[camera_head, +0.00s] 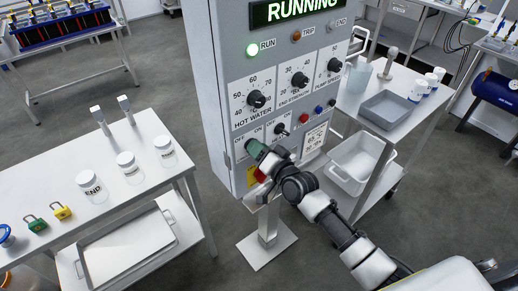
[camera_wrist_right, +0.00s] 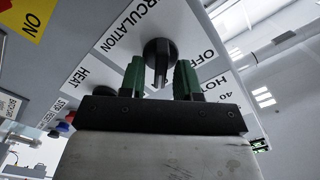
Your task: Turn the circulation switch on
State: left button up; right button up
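The circulation switch (camera_wrist_right: 158,52) is a black rotary knob on the grey control panel, under the word CIRCULATION in the right wrist view. I cannot tell which label the knob points at. My left gripper is not in view.
The heat switch (camera_head: 281,130) and a red button (camera_head: 304,118) are close by. A bench (camera_head: 60,170) with jars stands left, a trolley with a grey tray (camera_head: 385,108) right.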

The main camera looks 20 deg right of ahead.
jog(key=shift+o, duration=0.2)
jog(key=shift+s, duration=0.1)
jog(key=b+v, duration=0.2)
jog(key=v, duration=0.8)
jog(key=shift+s, duration=0.3)
jog(key=shift+d, duration=0.15)
jog(key=s+d+f+n+g+h, duration=0.1)
jog(key=s+f+g+h, duration=0.2)
jog(key=f, duration=0.9)
jog(key=s+d+f+n+g+b, duration=0.15)
jog(key=s+f, duration=0.35)
jog(key=f, duration=0.6)
jog(key=s+d+f+g+h+p, duration=0.1)
jog(key=s+d+f+g+h, duration=0.2)
jog(key=f, duration=0.9)
jog(key=s+a+f+n+g, duration=0.1)
jog(key=s+f+g, duration=0.1)
jog(key=s+f, duration=0.4)
jog(key=s+a+f+n+g, duration=0.1)
jog(key=s+f, duration=0.4)
jog(key=s, duration=0.9)
jog(key=s+a+f+n+g+b, duration=0.1)
jog(key=s+f+n+g, duration=0.2)
jog(key=s, duration=0.7)
notch_tip(320, 180, down, 4)
jog(key=shift+a+r+g, duration=0.15)
jog(key=shift+r+g, duration=0.05)
jog(key=shift+g, duration=1.05)
jog(key=shift+s, duration=0.1)
